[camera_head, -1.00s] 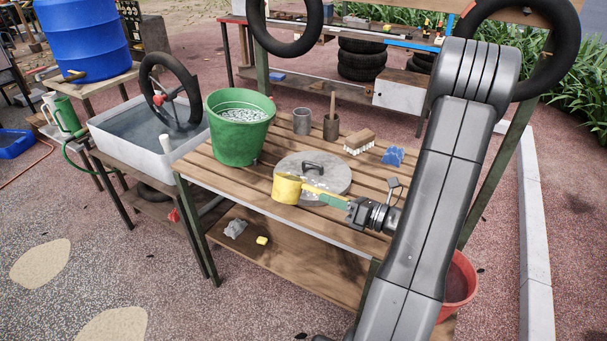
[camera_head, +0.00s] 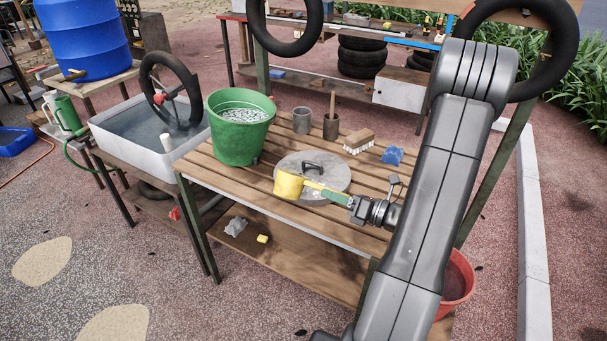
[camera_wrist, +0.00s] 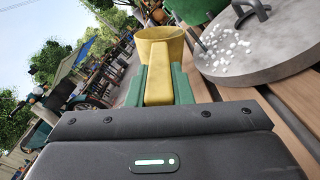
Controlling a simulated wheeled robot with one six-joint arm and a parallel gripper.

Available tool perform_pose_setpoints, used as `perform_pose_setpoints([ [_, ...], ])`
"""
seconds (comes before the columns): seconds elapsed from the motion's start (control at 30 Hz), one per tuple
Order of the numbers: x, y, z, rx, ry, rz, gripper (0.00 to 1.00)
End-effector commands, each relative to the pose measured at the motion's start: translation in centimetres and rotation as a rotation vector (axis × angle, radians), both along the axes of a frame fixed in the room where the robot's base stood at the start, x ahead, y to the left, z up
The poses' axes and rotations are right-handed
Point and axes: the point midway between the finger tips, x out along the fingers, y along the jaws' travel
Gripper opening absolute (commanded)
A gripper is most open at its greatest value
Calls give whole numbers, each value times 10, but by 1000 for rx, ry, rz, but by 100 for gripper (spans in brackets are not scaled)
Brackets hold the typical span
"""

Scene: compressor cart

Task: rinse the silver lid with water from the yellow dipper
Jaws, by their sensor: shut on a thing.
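The silver lid (camera_head: 331,169) lies flat on the slatted table with its dark handle up. In the wrist view, white foam-like spots cover part of the lid (camera_wrist: 263,66). The yellow dipper (camera_head: 288,186) is over the lid's near left edge in the head view. Its cup also shows in the wrist view (camera_wrist: 158,45). Any water in the cup cannot be made out. My gripper (camera_head: 338,199) is shut on the dipper's handle, with green fingers on either side of it, at the near side of the lid.
A green bucket (camera_head: 239,143) with white suds stands left of the lid. Two grey cups, a brush (camera_head: 359,141) and a blue sponge (camera_head: 392,155) lie behind. A water tub (camera_head: 136,151) is at left, and a red bucket (camera_head: 457,279) below right.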

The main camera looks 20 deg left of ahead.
Motion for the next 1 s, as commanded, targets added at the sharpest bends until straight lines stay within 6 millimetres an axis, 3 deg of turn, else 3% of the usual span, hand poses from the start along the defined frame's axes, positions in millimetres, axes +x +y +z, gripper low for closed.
perform_pose_setpoints([
  [1.0, 6, 0, 6, 10, 112, 0, 0],
])
